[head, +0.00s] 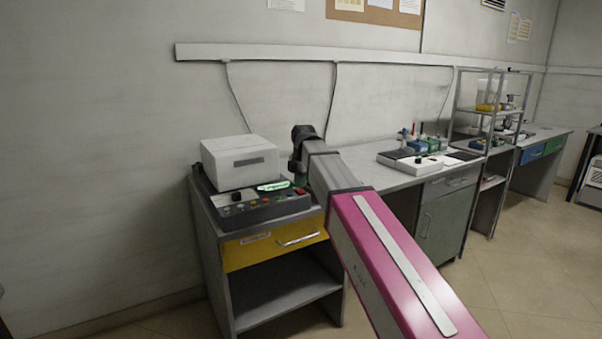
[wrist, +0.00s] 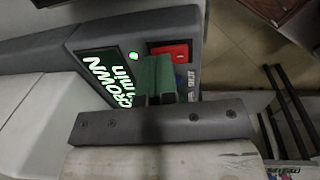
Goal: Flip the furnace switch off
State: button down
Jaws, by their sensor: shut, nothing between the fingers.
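The furnace (head: 241,162) is a white box on a dark control base (head: 236,215) with several knobs and a lit green display (head: 273,186). In the wrist view the display (wrist: 105,78) shows green lettering, with a small lit green lamp (wrist: 133,55) nearby. A red switch (wrist: 172,49) sits in a dark frame beside it. My gripper's green fingers (wrist: 160,75) are shut and empty, just short of the red switch in the picture. I cannot tell whether they touch the panel. In the head view my gripper (head: 299,180) is at the panel's right end, partly hidden by my arm.
The furnace stands on a bench with a yellow drawer (head: 270,246) and an open shelf (head: 285,288) below. To the right, a grey bench (head: 375,178) holds a white tray (head: 415,163) and small coloured items. A metal rack (head: 487,105) stands further right. The floor in front is clear.

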jog(key=shift+f, duration=0.5)
jog(key=shift+w+f, duration=0.1)
